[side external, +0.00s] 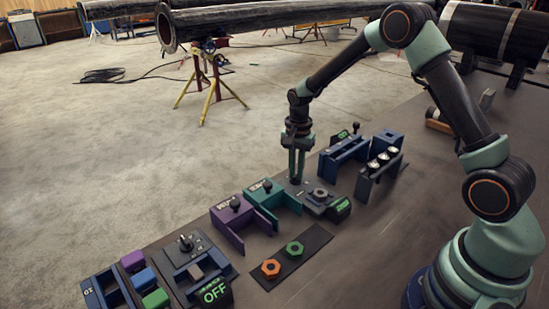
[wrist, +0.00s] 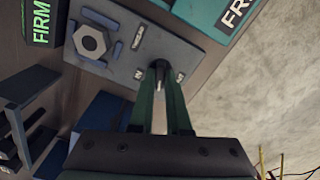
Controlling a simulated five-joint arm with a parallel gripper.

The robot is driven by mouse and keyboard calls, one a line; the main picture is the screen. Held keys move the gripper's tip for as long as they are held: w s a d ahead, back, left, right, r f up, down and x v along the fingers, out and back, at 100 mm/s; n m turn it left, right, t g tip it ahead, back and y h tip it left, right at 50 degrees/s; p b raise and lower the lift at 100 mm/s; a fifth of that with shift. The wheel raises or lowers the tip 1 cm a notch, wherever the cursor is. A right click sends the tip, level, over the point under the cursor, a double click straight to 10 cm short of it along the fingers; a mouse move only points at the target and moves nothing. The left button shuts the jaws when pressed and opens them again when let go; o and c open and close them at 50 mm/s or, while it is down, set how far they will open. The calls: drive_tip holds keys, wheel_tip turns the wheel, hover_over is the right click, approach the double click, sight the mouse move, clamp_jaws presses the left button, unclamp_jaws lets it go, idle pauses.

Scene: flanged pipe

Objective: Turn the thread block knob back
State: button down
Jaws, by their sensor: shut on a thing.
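The thread block (side external: 310,207) is a grey plate with a metal hex nut (side external: 320,193) on it. In the wrist view the same block (wrist: 150,52) shows its nut (wrist: 89,40) at upper left and small white marks on its face. My gripper (wrist: 160,72) points down at the block, its two green fingers shut on the dark knob (wrist: 158,77). In the side view my gripper (side external: 296,179) stands upright over the block, left of the nut, and hides the knob. Which way the knob points is not clear.
A display reading FIRM (wrist: 40,22) adjoins the block; it is also in the side view (side external: 340,208). A teal fixture (side external: 268,204) and a blue one (side external: 345,155) stand close on either side. A mat (side external: 297,256) with two coloured nuts lies in front.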

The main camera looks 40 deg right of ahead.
drive_tip(key=shift+n, duration=0.3)
drive_tip(key=n, duration=0.9)
drive_tip(key=shift+r, duration=0.1)
idle(0.4)
drive_tip(key=c, duration=0.9)
unclamp_jaws()
wheel_tip(320, 180, up, 12)
drive_tip(key=shift+r, duration=0.1)
